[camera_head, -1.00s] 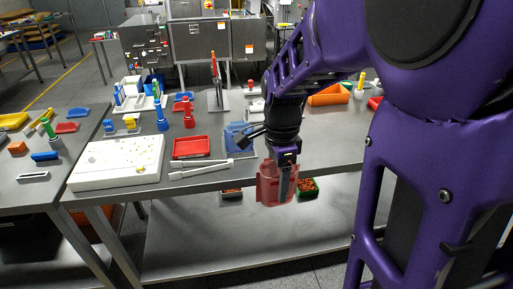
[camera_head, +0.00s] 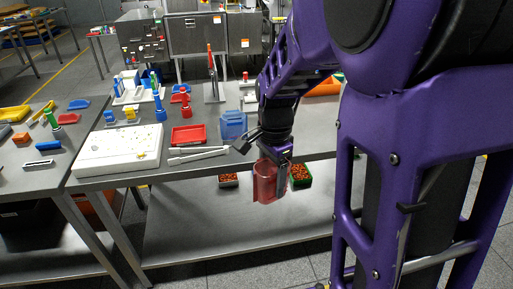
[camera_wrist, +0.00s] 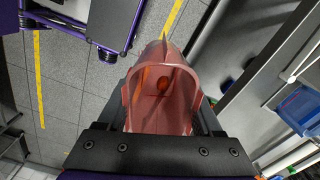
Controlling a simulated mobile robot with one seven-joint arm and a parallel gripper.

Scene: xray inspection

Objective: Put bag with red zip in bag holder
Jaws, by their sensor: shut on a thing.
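My gripper (camera_head: 277,163) is shut on a red translucent, open-mouthed thing (camera_head: 264,184) and holds it in front of the table's front edge, below the tabletop level. In the wrist view the red thing (camera_wrist: 165,85) sits between the two fingers (camera_wrist: 163,108), with a small orange-red patch showing through it. I cannot tell whether it is the bag with the red zip. A blue translucent holder-like thing (camera_head: 233,125) stands on the table just left of my wrist, and its blue surface shows at the right edge of the wrist view (camera_wrist: 301,108). I cannot tell if it is the bag holder.
The steel table (camera_head: 200,172) carries a white board (camera_head: 118,150), a red tray (camera_head: 188,134) and white tongs (camera_head: 197,153). Floor is open in front.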

